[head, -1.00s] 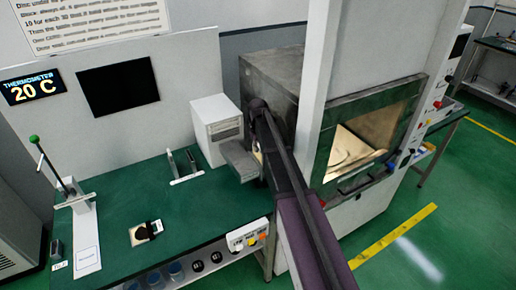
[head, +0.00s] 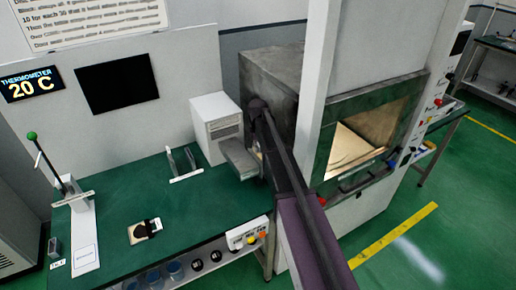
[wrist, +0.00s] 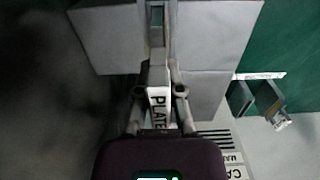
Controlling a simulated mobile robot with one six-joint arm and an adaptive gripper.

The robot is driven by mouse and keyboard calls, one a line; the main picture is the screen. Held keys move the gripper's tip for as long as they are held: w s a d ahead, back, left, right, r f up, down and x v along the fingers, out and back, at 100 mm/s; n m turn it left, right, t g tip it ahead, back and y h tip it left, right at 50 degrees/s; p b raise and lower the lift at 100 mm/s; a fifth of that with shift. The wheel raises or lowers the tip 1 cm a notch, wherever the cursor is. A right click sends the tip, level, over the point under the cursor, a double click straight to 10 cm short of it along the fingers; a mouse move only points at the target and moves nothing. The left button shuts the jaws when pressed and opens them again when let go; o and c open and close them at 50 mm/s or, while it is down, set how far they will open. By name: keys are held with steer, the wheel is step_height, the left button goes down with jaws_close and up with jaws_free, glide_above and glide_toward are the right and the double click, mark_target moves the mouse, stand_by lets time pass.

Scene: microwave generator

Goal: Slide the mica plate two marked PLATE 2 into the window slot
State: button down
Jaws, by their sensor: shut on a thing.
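My gripper (wrist: 158,92) is shut on a pale narrow plate (wrist: 159,108), held upright in the middle of the wrist view. Ahead of the fingertips is a grey boxy duct (wrist: 203,50) with a narrow framed opening (wrist: 157,22) in line with the plate. I cannot tell whether the plate's front end is inside it. In the head view, my arm covers most of the gripper, beside the grey duct (head: 238,157) at the metal cabinet's left side.
A green bench (head: 190,205) holds a white vented box (head: 217,127), a small upright rack (head: 184,164), a green-knobbed lever stand (head: 75,205) and a small pale tile with a dark disc (head: 142,231). The metal cabinet (head: 270,75) has a lit open chamber (head: 365,135) at right.

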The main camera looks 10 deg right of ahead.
steer(key=shift+f+b, duration=0.75)
steer(key=shift+f, duration=0.05)
steer(key=c, duration=0.7)
jaws_free()
steer(key=shift+r, duration=0.15)
step_height(320, 180, up, 12)
steer(key=p, duration=1.2)
steer(key=shift+r+p, duration=0.25)
steer(key=shift+p, duration=0.15)
steer(key=shift+s, duration=0.1)
steer(key=s+f+m+b, duration=0.1)
steer(key=s+f+b, duration=0.3)
steer(key=s, duration=0.5)
steer(key=s+f+m+b, duration=0.1)
steer(key=s+f+b, duration=0.4)
steer(key=s, duration=0.5)
steer(key=s+f+m+b, duration=0.1)
steer(key=s+f+b, duration=0.3)
steer(key=s, duration=0.5)
steer(key=shift+s+f+m+b, duration=0.3)
steer(key=shift+s, duration=0.1)
